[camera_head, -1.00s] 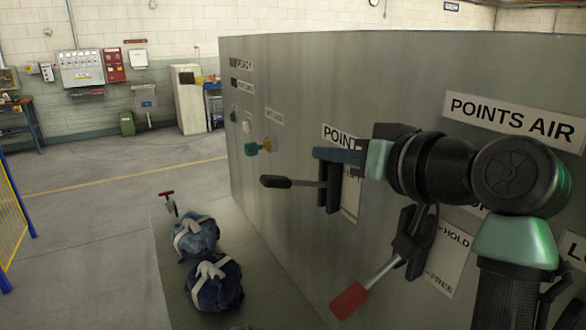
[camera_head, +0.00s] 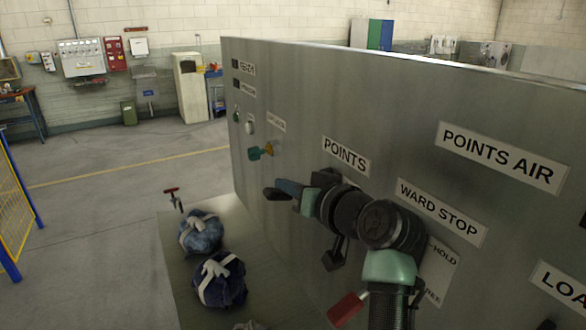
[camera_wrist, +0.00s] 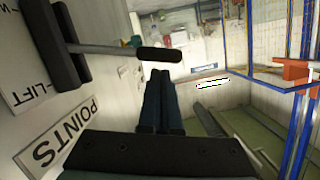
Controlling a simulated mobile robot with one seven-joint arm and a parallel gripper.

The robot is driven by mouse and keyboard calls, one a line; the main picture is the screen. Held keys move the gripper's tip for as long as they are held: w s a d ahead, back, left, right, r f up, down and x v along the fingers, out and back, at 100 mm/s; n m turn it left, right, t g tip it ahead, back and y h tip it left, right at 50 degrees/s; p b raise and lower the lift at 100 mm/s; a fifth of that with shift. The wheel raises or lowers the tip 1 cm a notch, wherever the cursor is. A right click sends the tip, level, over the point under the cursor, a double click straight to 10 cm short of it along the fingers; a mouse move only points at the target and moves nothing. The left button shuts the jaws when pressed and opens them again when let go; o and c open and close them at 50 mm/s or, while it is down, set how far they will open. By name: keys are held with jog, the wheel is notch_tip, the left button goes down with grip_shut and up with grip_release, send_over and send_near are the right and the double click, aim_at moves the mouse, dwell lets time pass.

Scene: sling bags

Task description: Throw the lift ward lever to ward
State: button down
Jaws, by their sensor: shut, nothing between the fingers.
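In the wrist view the handle (camera_wrist: 159,54) lies just beyond my fingertips, on a grey shaft from a black pivot block (camera_wrist: 60,40). A plate (camera_wrist: 28,80) beside the block reads LIFT, with a second word cut off that starts with W. My gripper (camera_head: 280,185) is shut and empty, close to the handle; I cannot tell whether they touch. Its blue fingers (camera_wrist: 160,100) show together in the wrist view.
Two blue bags (camera_head: 201,232) (camera_head: 220,280) lie below. Open floor is left.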

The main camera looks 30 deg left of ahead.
jog(key=shift+f, duration=0.1)
dwell(0.3)
jog(key=shift+s+a+f+n+b, duration=0.2)
jog(key=shift+f+n+b, duration=0.15)
jog(key=shift+b, duration=0.45)
jog(key=shift+f, duration=0.15)
notch_tip(320, 180, down, 9)
jog(key=n+t+h+b, duration=0.1)
jog(key=n+b, duration=0.4)
jog(key=b, duration=0.9)
jog(key=shift+s+a+t, duration=0.2)
jog(key=shift+s+t, duration=0.25)
jog(key=shift+t, duration=0.05)
jog(key=shift+f, duration=0.1)
